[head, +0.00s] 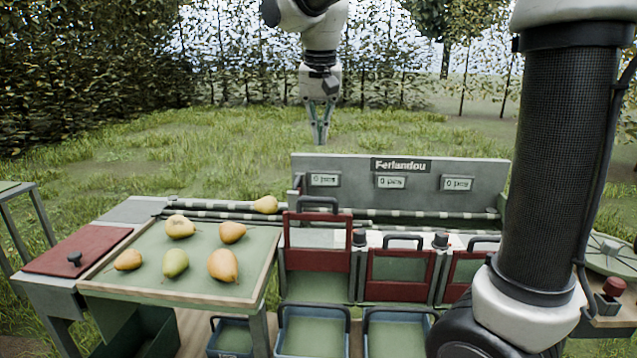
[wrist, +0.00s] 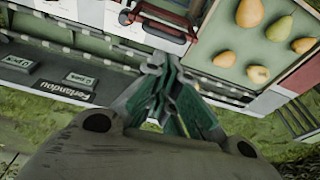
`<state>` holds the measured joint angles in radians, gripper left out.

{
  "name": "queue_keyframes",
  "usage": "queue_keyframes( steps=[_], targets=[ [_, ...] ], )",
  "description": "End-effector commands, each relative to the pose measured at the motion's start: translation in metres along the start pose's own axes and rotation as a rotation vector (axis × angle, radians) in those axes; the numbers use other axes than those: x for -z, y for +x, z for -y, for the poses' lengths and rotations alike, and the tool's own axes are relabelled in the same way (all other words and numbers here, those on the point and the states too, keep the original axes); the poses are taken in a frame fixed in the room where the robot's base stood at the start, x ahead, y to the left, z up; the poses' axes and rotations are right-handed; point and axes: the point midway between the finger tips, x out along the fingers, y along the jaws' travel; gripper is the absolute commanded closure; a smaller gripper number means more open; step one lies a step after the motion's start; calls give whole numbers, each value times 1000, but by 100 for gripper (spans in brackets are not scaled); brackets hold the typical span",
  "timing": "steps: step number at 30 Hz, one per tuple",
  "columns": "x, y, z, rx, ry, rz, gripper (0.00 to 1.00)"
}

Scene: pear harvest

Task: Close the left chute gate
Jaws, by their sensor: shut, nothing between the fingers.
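The left chute gate (head: 318,260) is a red frame with a dark handle on top. It stands higher than the middle gate (head: 400,270) and the right gate (head: 462,268), with an opening showing through its frame. In the wrist view the left gate's red frame (wrist: 168,18) shows just beyond my fingertips. My gripper (head: 320,138) is shut and empty, pointing down, and appears above and behind the gates, apart from them. Its green fingers (wrist: 165,68) meet at the tips in the wrist view.
A sorting tray (head: 180,293) with several pears stands left of the gates. One pear (head: 266,204) lies on the roller conveyor (head: 225,213). The grey Ferlandou panel (head: 400,180) rises behind the gates. Blue-rimmed bins (head: 312,310) sit below them.

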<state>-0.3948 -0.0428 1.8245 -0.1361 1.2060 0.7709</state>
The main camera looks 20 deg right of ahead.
Motion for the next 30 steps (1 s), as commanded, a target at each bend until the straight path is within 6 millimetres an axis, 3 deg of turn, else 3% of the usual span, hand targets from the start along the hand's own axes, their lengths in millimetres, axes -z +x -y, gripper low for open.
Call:
queue_keyframes(
  steps=[7,11,24,30],
  targets=[
    [-1,3,-1,-6,56,5,100],
    [-2,17,-2,-8,58,7,100],
    [-2,106,-3,-8,56,7,100],
    [-2,132,-2,-6,56,5,100]
  ],
)
